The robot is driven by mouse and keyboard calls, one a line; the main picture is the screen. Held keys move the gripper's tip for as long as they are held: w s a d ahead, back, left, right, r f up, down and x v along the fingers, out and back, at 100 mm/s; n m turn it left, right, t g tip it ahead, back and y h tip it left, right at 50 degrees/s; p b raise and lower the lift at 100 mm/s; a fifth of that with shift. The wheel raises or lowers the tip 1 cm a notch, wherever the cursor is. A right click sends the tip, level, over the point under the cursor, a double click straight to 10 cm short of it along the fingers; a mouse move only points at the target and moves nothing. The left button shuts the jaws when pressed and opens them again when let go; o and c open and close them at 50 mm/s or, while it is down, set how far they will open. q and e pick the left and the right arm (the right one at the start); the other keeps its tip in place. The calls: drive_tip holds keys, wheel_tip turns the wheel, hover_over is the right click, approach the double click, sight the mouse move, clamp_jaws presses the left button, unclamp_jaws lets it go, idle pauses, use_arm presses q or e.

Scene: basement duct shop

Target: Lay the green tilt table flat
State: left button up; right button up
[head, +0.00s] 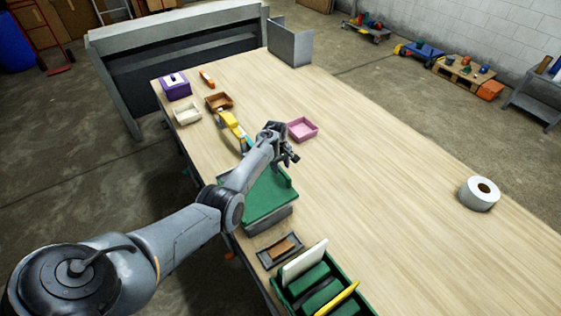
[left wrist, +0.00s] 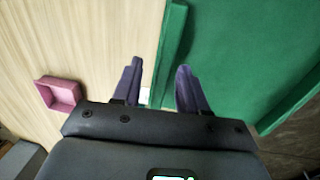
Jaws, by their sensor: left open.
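The green tilt table (head: 265,200) stands near the left edge of the wooden bench, a green plate over a grey base (head: 270,220). A raised green lip runs along its far right side. The plate appears to slope, but my arm hides part of it and I cannot tell the angle. My left gripper (head: 287,157) is open above the lip's far end. In the left wrist view, the fingers of the gripper (left wrist: 158,85) point toward the green plate (left wrist: 245,55), with the lip (left wrist: 173,50) lined up between them. I cannot tell whether they touch it. My right gripper is not in view.
A pink tray (head: 302,129) lies just beyond my gripper. A yellow tool (head: 231,124), brown tray (head: 219,101), cream tray (head: 187,114) and purple box (head: 175,86) sit farther left. A green rack (head: 347,300) and dark tray (head: 280,250) are nearer. The bench's right side is mostly clear around a white roll (head: 479,195).

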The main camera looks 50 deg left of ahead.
use_arm(q)
wheel_tip(320, 180, up, 10)
drive_tip(key=s, duration=0.1)
drive_tip(key=shift+r, duration=0.25)
drive_tip(key=shift+s+p, duration=0.15)
drive_tip(key=shift+p, duration=0.2)
drive_tip(key=s+d+f+m+y+p, duration=0.1)
drive_tip(key=s+d+m+p, duration=0.2)
drive_tip(key=s+d+m, duration=0.45)
drive_tip(key=s+d+f+m+y+p, duration=0.25)
drive_tip(key=s+d+m, duration=0.2)
drive_tip(key=d, duration=0.55)
drive_tip(key=s+d+r+m+t+h+p, duration=0.1)
drive_tip(key=s+d+r+m+h+p, duration=0.1)
drive_tip(key=s+d, duration=0.6)
drive_tip(key=s+d+r+m+t+h+p, duration=0.1)
drive_tip(key=s+d+r+m+p, duration=0.1)
drive_tip(key=s+d+r+m, duration=0.3)
drive_tip(key=s+d+r, duration=0.2)
drive_tip(key=s+d, duration=0.2)
drive_tip(key=d, duration=0.1)
drive_tip(key=shift+s+r+h, duration=0.15)
drive_tip(key=shift+s+h, duration=0.1)
drive_tip(key=shift+h, duration=0.1)
drive_tip(key=shift+d, duration=0.1)
